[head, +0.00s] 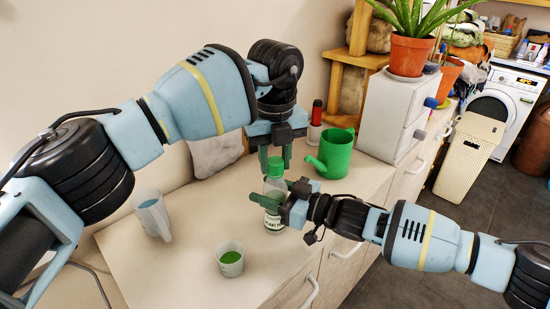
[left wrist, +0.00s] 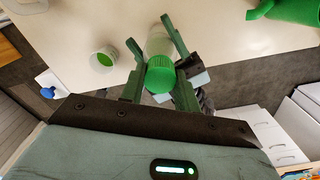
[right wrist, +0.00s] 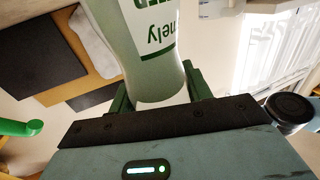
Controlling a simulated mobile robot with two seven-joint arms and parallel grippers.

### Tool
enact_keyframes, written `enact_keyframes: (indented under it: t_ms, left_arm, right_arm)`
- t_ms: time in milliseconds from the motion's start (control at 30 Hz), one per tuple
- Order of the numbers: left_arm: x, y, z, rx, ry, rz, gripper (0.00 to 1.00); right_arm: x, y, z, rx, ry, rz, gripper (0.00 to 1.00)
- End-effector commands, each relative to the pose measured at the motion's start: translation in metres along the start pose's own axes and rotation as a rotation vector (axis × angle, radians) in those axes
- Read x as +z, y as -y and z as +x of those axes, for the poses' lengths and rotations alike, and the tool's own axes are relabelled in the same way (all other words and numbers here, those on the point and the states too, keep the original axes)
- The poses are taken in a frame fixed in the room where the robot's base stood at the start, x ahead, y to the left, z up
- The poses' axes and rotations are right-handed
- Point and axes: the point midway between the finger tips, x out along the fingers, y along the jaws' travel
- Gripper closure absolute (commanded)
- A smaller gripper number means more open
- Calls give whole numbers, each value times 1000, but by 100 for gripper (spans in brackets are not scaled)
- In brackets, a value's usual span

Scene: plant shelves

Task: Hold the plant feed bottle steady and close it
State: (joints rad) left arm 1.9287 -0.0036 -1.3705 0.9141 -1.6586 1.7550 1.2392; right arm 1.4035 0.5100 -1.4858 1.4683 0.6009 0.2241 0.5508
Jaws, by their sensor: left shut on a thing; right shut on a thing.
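The plant feed bottle (head: 273,218) stands upright on the counter, pale and clear with a white label. My right gripper (head: 272,196) is shut around its body from the right; the bottle also fills the jaws in the right wrist view (right wrist: 152,45). The green cap (head: 276,168) is at the top of the bottle, in line with the neck. My left gripper (head: 275,158) is above, pointing down and shut on the cap, which shows between its fingers in the left wrist view (left wrist: 160,74). I cannot tell whether the cap is screwed tight.
A measuring cup with green liquid (head: 230,261) stands in front of the bottle. A clear jug (head: 152,215) is at the left. A green watering can (head: 336,153) and a white drawer unit (head: 389,118) with a potted plant (head: 409,53) stand behind to the right.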

Motion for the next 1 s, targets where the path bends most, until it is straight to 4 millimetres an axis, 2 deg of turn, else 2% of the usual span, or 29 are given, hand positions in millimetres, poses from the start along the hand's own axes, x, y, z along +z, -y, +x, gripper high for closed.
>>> enact_keyframes:
  t_ms: [1000]
  left_arm:
    - [0, 0, 1, 0, 2, 1675, 96]
  right_arm:
    - [0, 0, 0, 0, 1, 0, 100]
